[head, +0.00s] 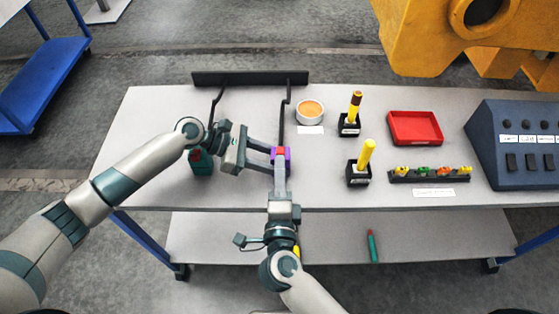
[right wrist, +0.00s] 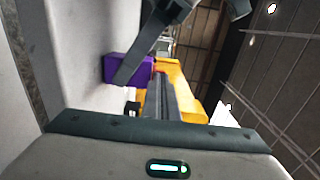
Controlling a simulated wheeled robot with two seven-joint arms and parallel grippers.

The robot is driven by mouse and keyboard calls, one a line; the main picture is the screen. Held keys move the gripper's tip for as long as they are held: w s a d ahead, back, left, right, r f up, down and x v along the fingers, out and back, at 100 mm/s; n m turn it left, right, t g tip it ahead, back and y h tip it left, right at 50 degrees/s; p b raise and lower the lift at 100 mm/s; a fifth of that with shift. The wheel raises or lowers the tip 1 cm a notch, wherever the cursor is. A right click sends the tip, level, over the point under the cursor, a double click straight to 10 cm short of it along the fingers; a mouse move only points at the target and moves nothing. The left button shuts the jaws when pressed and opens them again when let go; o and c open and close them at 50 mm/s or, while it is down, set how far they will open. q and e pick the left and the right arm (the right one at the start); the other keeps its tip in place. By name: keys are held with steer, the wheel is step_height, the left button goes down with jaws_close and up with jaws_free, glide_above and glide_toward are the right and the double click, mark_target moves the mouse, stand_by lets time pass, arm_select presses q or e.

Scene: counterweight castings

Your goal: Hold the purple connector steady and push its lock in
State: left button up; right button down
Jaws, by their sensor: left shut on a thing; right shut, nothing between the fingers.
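The purple connector (head: 287,158) is near the middle of the table, at the end of a dark cable. A red piece, seemingly its lock (head: 280,151), shows on it between the grippers. My left gripper (head: 272,154) is shut on the connector from the left. My right gripper (head: 280,164) is shut and empty, with its fingertips at the near side of the red piece; contact cannot be told. In the right wrist view the purple connector (right wrist: 122,69) is beside the closed fingers (right wrist: 160,82), and a bit of red shows at their tips.
A dark bar (head: 250,77) with cables stands at the back. To the right are an orange-filled bowl (head: 310,111), two yellow-handled tools in black holders (head: 359,172), a red tray (head: 415,128), a rack of small coloured parts (head: 430,174) and a blue control box (head: 515,140).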

arm_select(q)
steer(key=shift+w+a, duration=0.2)
arm_select(e)
steer(key=s, duration=1.2)
steer(key=shift+r, duration=0.25)
arm_select(q)
steer(key=o, duration=0.9)
steer(key=v, duration=1.2)
steer(key=shift+s, duration=0.1)
steer(key=shift+r, duration=0.15)
arm_select(e)
steer(key=shift+r, duration=0.1)
